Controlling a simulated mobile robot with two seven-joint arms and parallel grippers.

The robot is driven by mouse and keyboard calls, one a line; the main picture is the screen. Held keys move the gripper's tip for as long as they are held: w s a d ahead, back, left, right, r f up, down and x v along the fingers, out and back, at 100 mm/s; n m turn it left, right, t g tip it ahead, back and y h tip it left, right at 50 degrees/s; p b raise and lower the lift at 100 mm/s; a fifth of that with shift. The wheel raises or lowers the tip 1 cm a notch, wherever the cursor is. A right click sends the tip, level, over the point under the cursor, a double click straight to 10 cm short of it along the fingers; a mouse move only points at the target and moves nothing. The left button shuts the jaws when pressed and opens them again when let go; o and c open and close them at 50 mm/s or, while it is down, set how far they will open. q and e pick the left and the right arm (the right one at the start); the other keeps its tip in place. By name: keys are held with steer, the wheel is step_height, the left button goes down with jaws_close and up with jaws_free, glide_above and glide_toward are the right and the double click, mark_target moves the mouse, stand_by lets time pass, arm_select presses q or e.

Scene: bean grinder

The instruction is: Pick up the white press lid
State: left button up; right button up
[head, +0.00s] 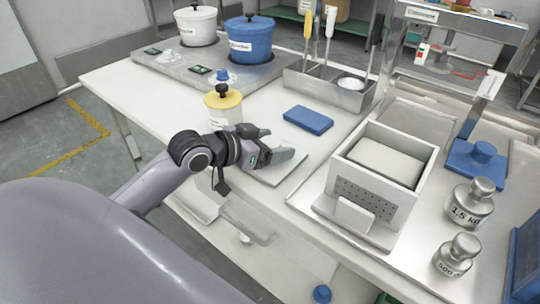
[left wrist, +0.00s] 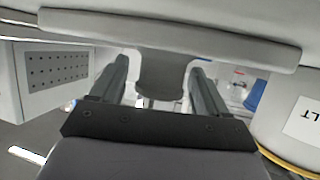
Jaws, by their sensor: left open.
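The white press lid (head: 290,172) is a flat pale plate lying on the table, partly hidden under my left gripper (head: 281,150). In the left wrist view, the lid (left wrist: 85,25) spans the top, and its upright tab handle (left wrist: 165,75) stands between the two fingers. My left gripper (left wrist: 158,72) is open, with one finger on each side of the handle and a gap visible at both sides. Contact with the lid's plate cannot be told. My right gripper is not in view.
A perforated press box (head: 365,195) holding a pale block (head: 388,160) stands right of the lid. A yellow-lidded container (head: 222,103) stands just behind the gripper, and a blue block (head: 308,120) lies beyond. Metal weights (head: 470,203) stand at right.

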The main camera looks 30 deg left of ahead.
arm_select(q)
steer(key=c, duration=1.1)
steer(key=shift+c, duration=0.2)
